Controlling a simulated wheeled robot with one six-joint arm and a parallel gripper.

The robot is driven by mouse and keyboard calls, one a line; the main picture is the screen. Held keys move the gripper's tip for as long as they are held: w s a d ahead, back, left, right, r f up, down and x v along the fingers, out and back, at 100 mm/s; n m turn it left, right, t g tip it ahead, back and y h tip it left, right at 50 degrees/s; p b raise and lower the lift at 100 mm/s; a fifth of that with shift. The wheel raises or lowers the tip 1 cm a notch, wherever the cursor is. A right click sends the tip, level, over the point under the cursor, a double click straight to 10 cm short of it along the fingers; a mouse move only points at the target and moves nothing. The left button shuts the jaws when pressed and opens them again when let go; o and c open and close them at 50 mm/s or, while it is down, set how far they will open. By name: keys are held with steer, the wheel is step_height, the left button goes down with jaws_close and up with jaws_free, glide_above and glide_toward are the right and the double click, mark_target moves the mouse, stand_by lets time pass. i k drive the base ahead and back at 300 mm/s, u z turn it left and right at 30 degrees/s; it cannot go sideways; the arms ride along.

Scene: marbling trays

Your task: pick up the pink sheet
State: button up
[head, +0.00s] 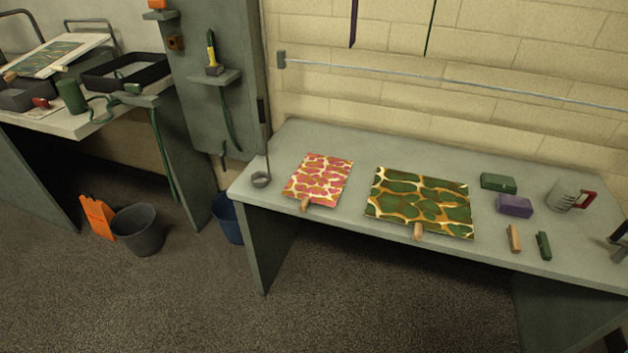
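The pink sheet (319,179) lies flat on the grey table (300,137), near its left end. It has pink blotches with cream and yellow veins. A small wooden peg or clip (304,205) sits at its front edge. My gripper does not show in the head view.
A green and orange marbled sheet (421,202) lies to the right of the pink one, with bare table between. A ladle (262,178) stands at the table's left end. A green box (498,183), purple block (514,206) and metal mug (566,196) are farther right. Buckets (138,230) stand on the floor.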

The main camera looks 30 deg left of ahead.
mark_target(320, 179)
steer(key=u, duration=0.55)
steer(key=i, duration=0.9)
steer(key=u, duration=0.95)
steer(key=i, duration=0.3)
steer(key=u, duration=0.2)
